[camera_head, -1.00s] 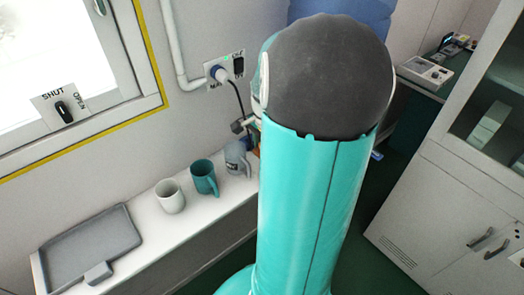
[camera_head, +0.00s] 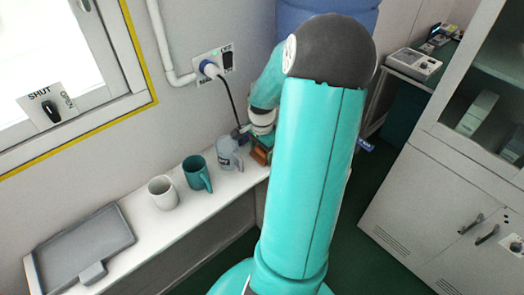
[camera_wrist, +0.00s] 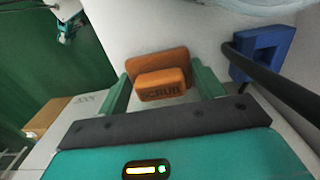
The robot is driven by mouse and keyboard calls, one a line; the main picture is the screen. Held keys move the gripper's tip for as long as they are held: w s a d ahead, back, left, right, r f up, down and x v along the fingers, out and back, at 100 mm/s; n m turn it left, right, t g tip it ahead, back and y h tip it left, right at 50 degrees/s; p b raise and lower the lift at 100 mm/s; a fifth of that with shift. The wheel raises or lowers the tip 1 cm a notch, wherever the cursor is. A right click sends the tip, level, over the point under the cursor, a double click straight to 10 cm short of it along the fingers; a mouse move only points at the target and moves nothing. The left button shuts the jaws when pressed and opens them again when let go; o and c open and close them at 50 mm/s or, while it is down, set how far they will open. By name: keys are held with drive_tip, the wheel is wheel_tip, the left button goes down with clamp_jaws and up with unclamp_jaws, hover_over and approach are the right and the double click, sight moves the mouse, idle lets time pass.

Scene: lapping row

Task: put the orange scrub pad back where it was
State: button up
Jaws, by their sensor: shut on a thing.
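The orange scrub pad (camera_wrist: 162,84), with dark lettering on its near face, sits between the two green fingers of my gripper (camera_wrist: 162,90) in the wrist view. My gripper is shut on it. A wider orange-brown part shows just behind the lettered face. The pad is over or on the white shelf top (camera_wrist: 150,30); I cannot tell if it touches. In the head view, a small orange patch (camera_head: 259,156) shows by my gripper at the right end of the shelf, partly hidden by my arm.
A blue block (camera_wrist: 262,52) stands right of the pad, with a black cable (camera_wrist: 268,78) crossing close by. Left of my gripper in the head view are a grey jug (camera_head: 229,155), a teal mug (camera_head: 197,174), a white mug (camera_head: 162,194) and a grey tray (camera_head: 80,248).

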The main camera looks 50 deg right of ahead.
drive_tip(key=shift+f, duration=0.15)
drive_tip(key=o, duration=0.9)
drive_tip(key=shift+o, duration=0.2)
wheel_tip(320, 180, up, 12)
drive_tip(key=w+a+r+n+t+h, duration=0.15)
drive_tip(key=a+r+n, duration=0.3)
drive_tip(key=a, duration=0.45)
drive_tip(key=w+a+r+n+h, duration=0.15)
drive_tip(key=a+r+n, duration=0.3)
drive_tip(key=a, duration=0.55)
drive_tip(key=s+a+r+n+t+y, duration=0.1)
drive_tip(key=s+a+n+t, duration=0.1)
drive_tip(key=a+n, duration=0.3)
drive_tip(key=s+a+r+n+t+y, duration=0.1)
drive_tip(key=s+a+n, duration=0.3)
drive_tip(key=a, duration=0.7)
drive_tip(key=n+t+y, duration=0.1)
drive_tip(key=n, duration=0.1)
drive_tip(key=shift+a+r+n, duration=0.3)
drive_tip(key=shift+a+r, duration=0.1)
drive_tip(key=shift+w, duration=0.1)
